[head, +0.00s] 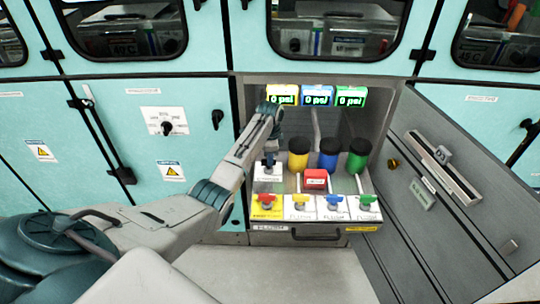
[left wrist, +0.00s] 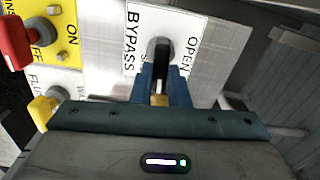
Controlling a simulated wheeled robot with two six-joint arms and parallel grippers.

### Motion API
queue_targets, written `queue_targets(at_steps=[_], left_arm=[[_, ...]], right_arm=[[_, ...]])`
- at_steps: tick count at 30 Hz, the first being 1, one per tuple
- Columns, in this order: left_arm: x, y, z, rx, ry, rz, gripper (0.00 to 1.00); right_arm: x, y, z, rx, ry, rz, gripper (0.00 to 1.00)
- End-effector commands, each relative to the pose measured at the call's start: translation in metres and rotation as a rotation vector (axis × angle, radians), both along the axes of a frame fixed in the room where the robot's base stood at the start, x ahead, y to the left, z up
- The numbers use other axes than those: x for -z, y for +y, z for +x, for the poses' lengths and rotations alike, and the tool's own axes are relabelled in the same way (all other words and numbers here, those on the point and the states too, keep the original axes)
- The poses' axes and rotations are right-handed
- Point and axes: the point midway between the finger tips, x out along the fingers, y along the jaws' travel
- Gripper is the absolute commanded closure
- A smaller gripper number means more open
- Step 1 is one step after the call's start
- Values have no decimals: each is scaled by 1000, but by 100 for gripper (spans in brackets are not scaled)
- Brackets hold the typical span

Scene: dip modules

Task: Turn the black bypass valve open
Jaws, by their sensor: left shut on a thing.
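The black bypass valve (left wrist: 158,47) sits on a white plate (left wrist: 203,62) in the left wrist view. The plate reads BYPASS left of the valve and OPEN right of it. My left gripper (left wrist: 160,85) has its blue fingers on either side of the valve handle and is shut on it. In the head view my left gripper (head: 269,160) reaches down over the white plate (head: 267,174) at the left of the open bay, and the valve is mostly hidden there. My right gripper is in neither view.
Yellow, blue and green canisters (head: 328,154) stand right of the gripper. A red block (head: 316,179) and a front row of coloured valves (head: 332,203) lie close by. Three displays (head: 318,96) read 0 psi above. An open grey door (head: 455,190) bounds the right side.

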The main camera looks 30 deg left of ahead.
Motion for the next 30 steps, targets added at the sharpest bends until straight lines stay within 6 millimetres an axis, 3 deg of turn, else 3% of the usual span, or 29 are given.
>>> queue_targets(at_steps=[6,15,30], left_arm=[[-7,0,1,-168,0,-1,100],[-6,2,3,-453,-2,0,100],[-5,5,4,-929,-2,0,100]], right_arm=[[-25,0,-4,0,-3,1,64],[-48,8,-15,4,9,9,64],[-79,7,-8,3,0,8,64]])
